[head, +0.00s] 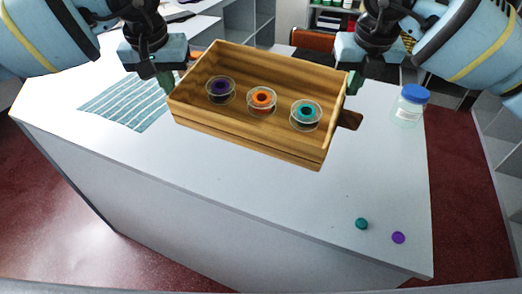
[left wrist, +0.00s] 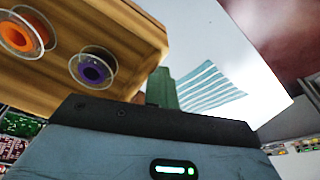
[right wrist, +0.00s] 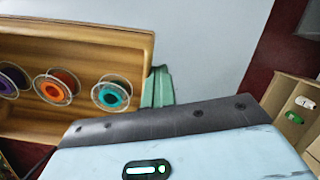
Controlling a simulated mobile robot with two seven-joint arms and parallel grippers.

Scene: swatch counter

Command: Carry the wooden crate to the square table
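The wooden crate (head: 245,137) is in the middle of the head view, slanted and apparently held above the white counter (head: 235,195). It holds a purple spool (head: 220,89), an orange spool (head: 262,99) and a teal spool (head: 306,113). My left gripper (head: 167,82) is at the crate's left end wall, and my right gripper (head: 353,82) is at its right end wall. Both appear shut on the crate; their green fingers also show against its ends in the left wrist view (left wrist: 161,88) and right wrist view (right wrist: 157,88). I cannot identify the square table.
A striped teal cloth (head: 128,103) lies on the counter at the left. A blue-lidded jar (head: 410,104) stands at the right. A teal disc (head: 361,224) and a purple disc (head: 398,238) lie near the front right. A dark brown piece (head: 349,119) shows beside the crate.

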